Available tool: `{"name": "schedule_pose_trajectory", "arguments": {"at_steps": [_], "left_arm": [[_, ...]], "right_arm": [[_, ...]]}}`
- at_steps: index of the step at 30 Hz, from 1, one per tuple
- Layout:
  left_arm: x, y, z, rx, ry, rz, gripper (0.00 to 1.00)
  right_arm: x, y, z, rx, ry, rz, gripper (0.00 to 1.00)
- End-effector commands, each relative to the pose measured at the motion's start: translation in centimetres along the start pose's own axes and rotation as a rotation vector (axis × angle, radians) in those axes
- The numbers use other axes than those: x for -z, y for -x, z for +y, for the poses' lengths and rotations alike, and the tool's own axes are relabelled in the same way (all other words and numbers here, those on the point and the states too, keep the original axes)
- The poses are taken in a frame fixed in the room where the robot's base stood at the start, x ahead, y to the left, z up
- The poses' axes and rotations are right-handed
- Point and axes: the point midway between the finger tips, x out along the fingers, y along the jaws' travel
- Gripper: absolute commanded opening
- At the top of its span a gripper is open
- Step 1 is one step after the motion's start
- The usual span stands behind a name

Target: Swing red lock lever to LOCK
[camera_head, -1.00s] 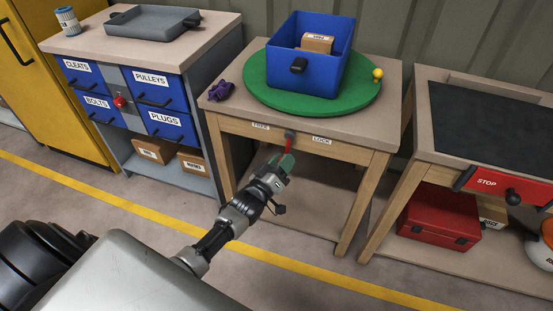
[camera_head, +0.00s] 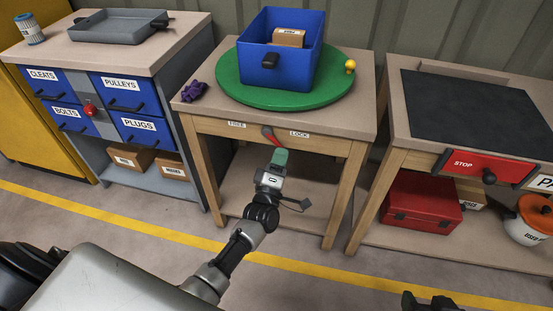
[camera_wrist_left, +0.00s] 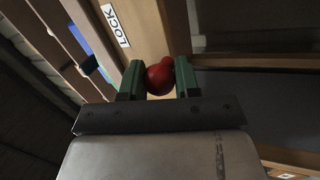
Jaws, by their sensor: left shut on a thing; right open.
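The red lock lever (camera_head: 273,137) hangs from a pivot on the front rail of the middle table, between the FREE label (camera_head: 237,125) and the LOCK label (camera_head: 299,134). It slants down and to the right, toward the LOCK side. My left gripper (camera_head: 279,156) is shut on the lever's lower end. In the left wrist view the lever's red knob (camera_wrist_left: 159,78) sits between the green finger pads, and the LOCK label (camera_wrist_left: 115,25) is close by. My right gripper (camera_head: 431,300) is open and empty at the bottom edge, partly cut off.
A green round board (camera_head: 230,85) with a blue bin (camera_head: 300,67) stands on the table (camera_head: 350,117). A purple object (camera_head: 194,91) lies at its left. A drawer cabinet (camera_head: 195,130) stands left, a bench with a red STOP panel (camera_head: 470,165) right. Floor in front is clear.

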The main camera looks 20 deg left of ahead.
Motion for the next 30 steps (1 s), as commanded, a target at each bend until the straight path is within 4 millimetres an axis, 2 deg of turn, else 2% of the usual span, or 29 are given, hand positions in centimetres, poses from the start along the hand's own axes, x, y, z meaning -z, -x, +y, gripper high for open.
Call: {"name": "schedule_pose_trajectory", "arguments": {"at_steps": [18, 19, 21, 23, 30], "left_arm": [[-0.24, -0.17, 0.41, -0.005, 0.042, 0.015, 0.0], [-0.24, -0.18, 0.42, -0.005, 0.042, 0.015, 0.35], [-0.23, -0.17, 0.4, -0.005, 0.041, 0.015, 0.45], [-0.22, -0.16, 0.37, -0.004, 0.041, 0.015, 0.55], [-0.19, -0.1, 0.27, -0.002, 0.039, 0.014, 0.55]], "right_arm": [[0.19, -0.03, -0.05, 0.001, 0.0, 0.012, 0.56], [0.19, -0.03, -0.05, 0.001, 0.0, 0.012, 0.56], [0.2, -0.04, -0.05, 0.001, 0.0, 0.012, 0.56], [0.19, -0.04, -0.05, 0.001, 0.0, 0.011, 0.56], [0.18, -0.04, -0.05, 0.001, 0.0, 0.011, 0.56]]}}
